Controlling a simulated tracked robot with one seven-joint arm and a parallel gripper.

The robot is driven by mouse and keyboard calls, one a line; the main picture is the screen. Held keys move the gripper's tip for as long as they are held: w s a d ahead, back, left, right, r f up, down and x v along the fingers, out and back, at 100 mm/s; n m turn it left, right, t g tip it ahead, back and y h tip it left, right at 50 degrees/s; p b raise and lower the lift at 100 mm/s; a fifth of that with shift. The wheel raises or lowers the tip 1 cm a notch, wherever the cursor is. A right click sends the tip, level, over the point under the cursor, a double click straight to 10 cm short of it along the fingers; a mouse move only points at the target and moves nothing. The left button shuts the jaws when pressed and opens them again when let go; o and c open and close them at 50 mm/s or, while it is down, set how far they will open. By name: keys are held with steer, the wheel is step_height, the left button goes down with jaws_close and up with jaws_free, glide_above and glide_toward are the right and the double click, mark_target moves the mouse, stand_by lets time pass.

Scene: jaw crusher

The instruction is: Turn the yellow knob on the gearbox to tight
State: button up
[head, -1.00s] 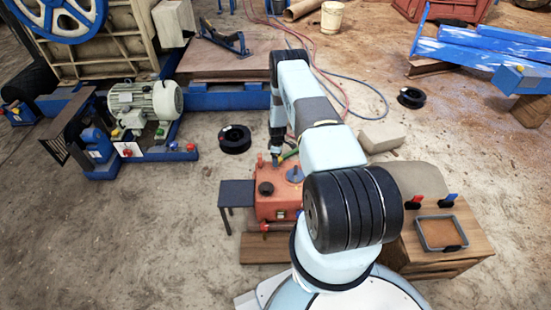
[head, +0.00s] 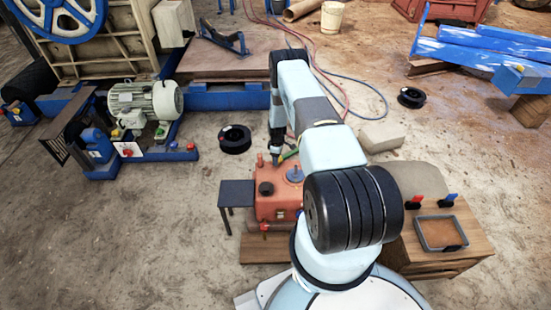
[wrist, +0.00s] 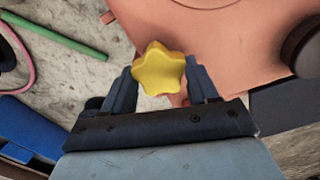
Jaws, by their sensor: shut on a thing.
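The orange-red gearbox (head: 278,205) stands in front of my base in the head view, under my arm. Its yellow star-shaped knob (wrist: 160,70) shows clearly in the wrist view, at the edge of the gearbox casing (wrist: 215,35). My gripper (wrist: 163,82) has one finger on each side of the knob and is shut on it. In the head view my gripper (head: 277,152) points down at the far side of the gearbox, and the knob is mostly hidden there. I cannot read any tight mark.
A small dark table (head: 236,194) stands left of the gearbox. A wooden bench with a tray (head: 441,232) and red and blue handled items is at right. A black coil (head: 235,139) lies on the floor behind. A green rod (wrist: 60,35) lies beyond the knob.

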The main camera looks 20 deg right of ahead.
steer(key=m, duration=0.5)
steer(key=shift+w+d+r, duration=0.15)
steer(key=shift+w+d, duration=0.05)
steer(key=shift+w, duration=0.1)
steer(key=m, duration=0.5)
steer(key=shift+m, duration=0.4)
steer(key=m, duration=0.6)
steer(key=shift+a, duration=0.1)
steer(key=shift+w+a+m, duration=0.1)
steer(key=shift+m, duration=1.6)
steer(key=shift+a+r, duration=0.1)
steer(key=shift+a, duration=0.05)
steer(key=o, duration=1.1)
steer(key=shift+c, duration=0.2)
steer(key=shift+m, duration=0.3)
steer(key=shift+s, duration=0.2)
